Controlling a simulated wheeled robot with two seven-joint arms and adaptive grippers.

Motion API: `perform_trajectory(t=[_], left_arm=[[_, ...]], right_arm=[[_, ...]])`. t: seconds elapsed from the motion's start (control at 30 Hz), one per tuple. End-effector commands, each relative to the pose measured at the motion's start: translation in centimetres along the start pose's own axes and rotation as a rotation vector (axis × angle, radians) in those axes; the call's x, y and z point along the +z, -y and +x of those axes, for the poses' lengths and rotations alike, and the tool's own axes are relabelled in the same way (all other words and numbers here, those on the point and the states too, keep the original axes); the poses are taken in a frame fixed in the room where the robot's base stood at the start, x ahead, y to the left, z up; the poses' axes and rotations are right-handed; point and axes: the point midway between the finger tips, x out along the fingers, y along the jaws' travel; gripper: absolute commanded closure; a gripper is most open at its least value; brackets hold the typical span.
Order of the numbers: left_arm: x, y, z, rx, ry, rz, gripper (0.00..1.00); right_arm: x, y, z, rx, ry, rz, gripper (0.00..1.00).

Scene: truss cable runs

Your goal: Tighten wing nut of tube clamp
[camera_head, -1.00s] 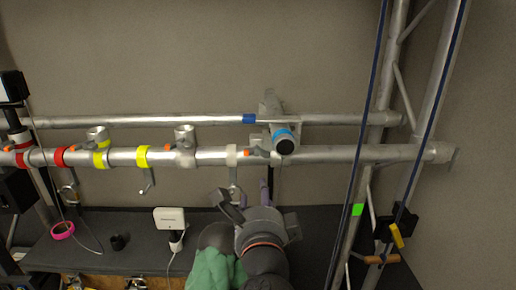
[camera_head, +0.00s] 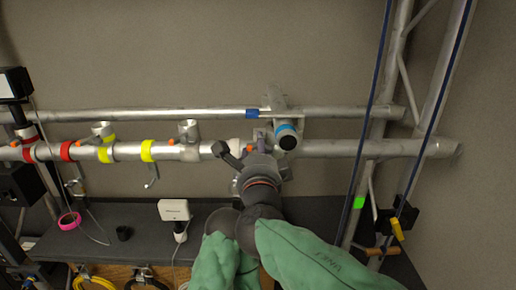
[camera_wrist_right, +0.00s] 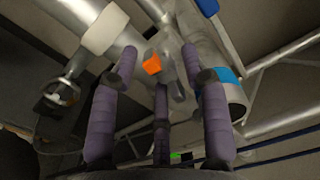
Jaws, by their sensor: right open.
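The tube clamp (camera_wrist_right: 176,68) is a grey metal fitting on the thick horizontal tube, beside a short tube with a blue band (camera_head: 287,132). In the right wrist view, an orange piece (camera_wrist_right: 152,64), apparently the wing nut's marking, shows on the clamp between my fingertips. My right gripper (camera_wrist_right: 157,58) is open, its purple fingers reaching toward the clamp on both sides of the orange piece; contact cannot be told. In the head view my right gripper (camera_head: 250,143) covers most of this clamp. My left gripper is not in view.
A white band (camera_wrist_right: 106,28) is on the tube beside the clamp. More clamps with orange pieces (camera_head: 171,141) and red and yellow bands sit to the left. A dark bench (camera_head: 140,215) below holds a white box (camera_head: 174,210). Blue cables (camera_head: 373,110) hang at right.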

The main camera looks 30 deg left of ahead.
Motion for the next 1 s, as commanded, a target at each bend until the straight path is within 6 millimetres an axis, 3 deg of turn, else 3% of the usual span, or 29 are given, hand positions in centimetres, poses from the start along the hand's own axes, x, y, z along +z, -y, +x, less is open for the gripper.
perform_trajectory(t=[0.33,0.5,1.0], left_arm=[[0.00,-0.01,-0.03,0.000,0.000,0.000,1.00],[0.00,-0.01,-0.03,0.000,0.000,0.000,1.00],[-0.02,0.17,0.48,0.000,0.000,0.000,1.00]], right_arm=[[-0.04,0.04,0.29,-0.001,0.000,0.001,0.56],[-0.03,0.03,0.28,-0.001,0.000,0.001,1.00],[0.03,-0.05,0.27,0.000,0.001,0.078,1.00]])
